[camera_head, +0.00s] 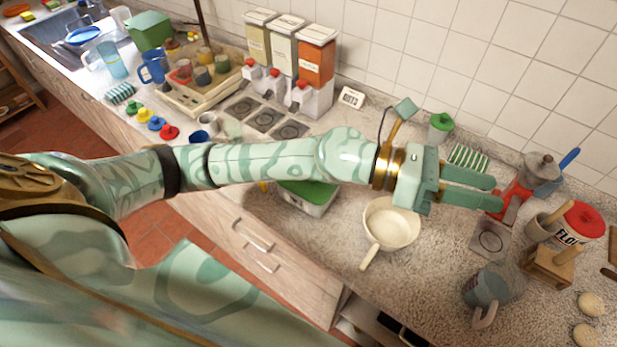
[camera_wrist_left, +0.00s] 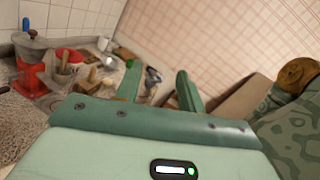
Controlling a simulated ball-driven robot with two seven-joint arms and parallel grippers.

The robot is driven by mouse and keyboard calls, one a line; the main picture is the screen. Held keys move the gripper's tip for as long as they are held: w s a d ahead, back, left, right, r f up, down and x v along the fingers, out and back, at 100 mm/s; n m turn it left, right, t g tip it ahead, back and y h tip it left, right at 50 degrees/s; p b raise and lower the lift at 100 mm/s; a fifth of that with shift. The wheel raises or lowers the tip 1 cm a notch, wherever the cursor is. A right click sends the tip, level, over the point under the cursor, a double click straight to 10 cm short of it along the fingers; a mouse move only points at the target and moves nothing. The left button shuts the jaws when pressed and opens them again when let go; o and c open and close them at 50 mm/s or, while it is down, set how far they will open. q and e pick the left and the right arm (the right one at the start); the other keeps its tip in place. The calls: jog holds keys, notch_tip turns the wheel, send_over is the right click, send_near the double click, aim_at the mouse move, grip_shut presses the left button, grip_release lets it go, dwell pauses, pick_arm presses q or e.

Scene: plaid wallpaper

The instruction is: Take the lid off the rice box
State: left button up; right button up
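No box in view carries a label that I can read as rice. A pale box with a green lid (camera_head: 312,192) stands on the counter, partly hidden behind my left forearm, with its lid on. My left gripper (camera_head: 496,192) is to the right of that box, above the counter near a red grinder-like pot (camera_head: 513,200). Its two fingers are apart with nothing between them; they also show apart in the left wrist view (camera_wrist_left: 157,74). My right gripper is not in view.
A cream pan (camera_head: 392,226) sits below the left wrist. A flour canister with a red lid (camera_head: 582,218) and a grey-blue mug (camera_head: 486,288) stand at the right. Dispensers (camera_head: 282,50) line the wall. A green box (camera_head: 150,30) stands near the sink.

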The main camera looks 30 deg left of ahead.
pick_arm(q)
jog(key=w+a+f+m+g+y, duration=0.3)
jog(key=a+f+m+g+y, duration=0.1)
jog(key=a+f+m+y, duration=0.45)
jog(key=w+a+f+n+y, duration=0.1)
jog(key=w+a+y, duration=0.15)
jog(key=a, duration=0.55)
jog(key=w+a+y, duration=0.1)
jog(key=a+y, duration=0.3)
jog(key=a, duration=0.5)
jog(key=w+a+f+n+y, duration=0.1)
jog(key=w+a+y, duration=0.15)
jog(key=a, duration=0.55)
jog(key=shift+y, duration=0.45)
jog(key=f, duration=1)
jog(key=shift+s+a, duration=0.1)
jog(key=shift+s, duration=0.3)
jog(key=f, duration=0.5)
jog(key=shift+w+d+f, duration=0.3)
jog(key=shift+w, duration=0.1)
grip_shut()
